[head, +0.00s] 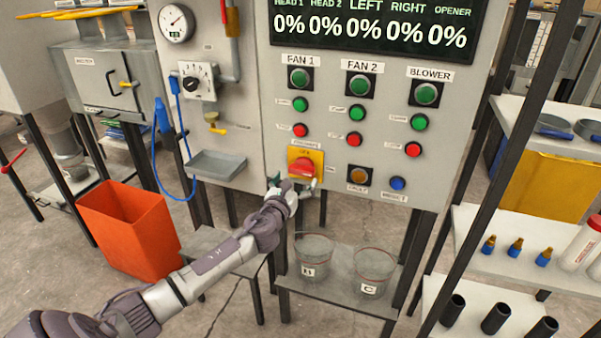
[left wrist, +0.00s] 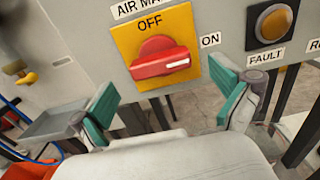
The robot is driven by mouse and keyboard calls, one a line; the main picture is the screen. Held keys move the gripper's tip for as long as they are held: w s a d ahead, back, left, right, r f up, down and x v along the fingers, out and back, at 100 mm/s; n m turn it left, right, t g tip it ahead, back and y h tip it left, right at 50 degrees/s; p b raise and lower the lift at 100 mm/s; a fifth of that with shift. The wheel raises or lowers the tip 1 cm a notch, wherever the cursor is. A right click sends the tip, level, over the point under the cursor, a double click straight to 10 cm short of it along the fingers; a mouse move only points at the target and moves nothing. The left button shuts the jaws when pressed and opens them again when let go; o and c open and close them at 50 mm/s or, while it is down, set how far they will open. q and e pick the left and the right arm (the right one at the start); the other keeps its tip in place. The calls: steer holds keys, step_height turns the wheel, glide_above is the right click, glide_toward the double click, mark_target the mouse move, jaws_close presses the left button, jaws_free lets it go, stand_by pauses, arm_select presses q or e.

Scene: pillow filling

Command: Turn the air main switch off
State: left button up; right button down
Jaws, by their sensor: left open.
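The air main switch is a red rotary knob on a yellow plate on the grey panel, in the head view (head: 302,167) and the left wrist view (left wrist: 160,58). OFF is printed above the knob and ON at its right. The knob lies nearly level, its white mark pointing toward ON. My left gripper (head: 293,184) is just below and in front of the switch. In the left wrist view, its green-padded fingers (left wrist: 163,88) are spread apart, one lower left and one lower right of the knob, with nothing between them. My right gripper is not in view.
An amber fault button (left wrist: 271,23) sits right of the switch. Green and red fan and blower buttons are above. A grey tray (head: 218,163) juts out at left. Beakers stand on a low shelf (head: 335,292) below. An orange bin (head: 130,225) stands at left.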

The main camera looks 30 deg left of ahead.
mark_target(300, 173)
arm_select(q)
steer(key=shift+x, duration=1.75)
steer(key=c, duration=1.1)
